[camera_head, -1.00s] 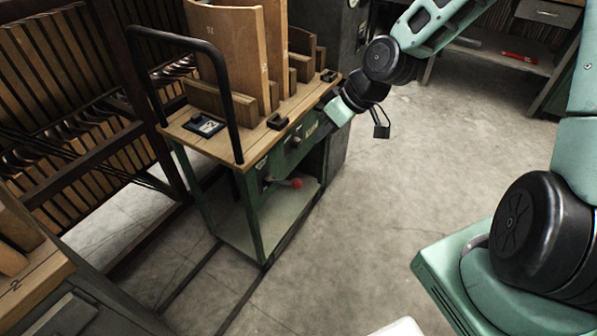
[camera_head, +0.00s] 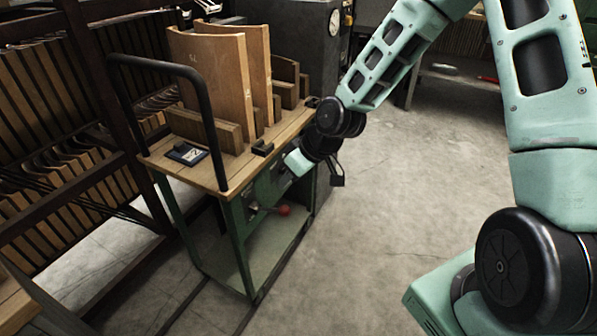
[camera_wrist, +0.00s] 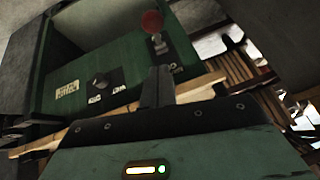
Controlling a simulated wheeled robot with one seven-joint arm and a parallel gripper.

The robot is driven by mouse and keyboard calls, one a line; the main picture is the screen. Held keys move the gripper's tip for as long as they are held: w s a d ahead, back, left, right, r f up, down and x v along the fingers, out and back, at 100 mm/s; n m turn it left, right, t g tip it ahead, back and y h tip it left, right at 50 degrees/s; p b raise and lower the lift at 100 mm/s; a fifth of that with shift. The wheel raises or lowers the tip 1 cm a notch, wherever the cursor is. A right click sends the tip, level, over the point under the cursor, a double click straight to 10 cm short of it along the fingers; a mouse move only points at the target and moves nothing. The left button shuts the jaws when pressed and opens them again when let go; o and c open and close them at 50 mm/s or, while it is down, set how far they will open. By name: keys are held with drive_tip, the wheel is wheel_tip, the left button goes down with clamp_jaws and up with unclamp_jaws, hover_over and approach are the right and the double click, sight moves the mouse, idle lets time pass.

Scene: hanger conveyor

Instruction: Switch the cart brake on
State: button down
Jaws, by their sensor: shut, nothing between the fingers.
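The cart (camera_head: 236,180) has a green frame and a wooden top. A lever with a red knob (camera_head: 284,210) sticks out of its green side panel; the knob also shows at the top of the wrist view (camera_wrist: 152,22). The wrist view also shows a black rotary knob (camera_wrist: 100,83) with pale labels, too small to read. My gripper (camera_wrist: 157,87) is shut and empty in front of the panel, its fingers pointing toward the red-knobbed lever, apart from the knob. In the head view my gripper (camera_head: 294,163) is above the red knob; its fingertips are hard to make out.
Curved wooden boards (camera_head: 212,75) stand on the cart top. A black push handle (camera_head: 207,110) rises at its near end. A slatted rack (camera_head: 60,130) stands on the left, a dark cabinet (camera_head: 292,45) behind. The floor (camera_head: 385,210) to the right is clear.

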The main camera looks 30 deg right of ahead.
approach(273, 210)
drive_tip(key=shift+b+x, duration=0.45)
drive_tip(key=shift+x, duration=0.9)
drive_tip(key=shift+w+d+f, duration=0.1)
drive_tip(key=shift+d+f, duration=0.15)
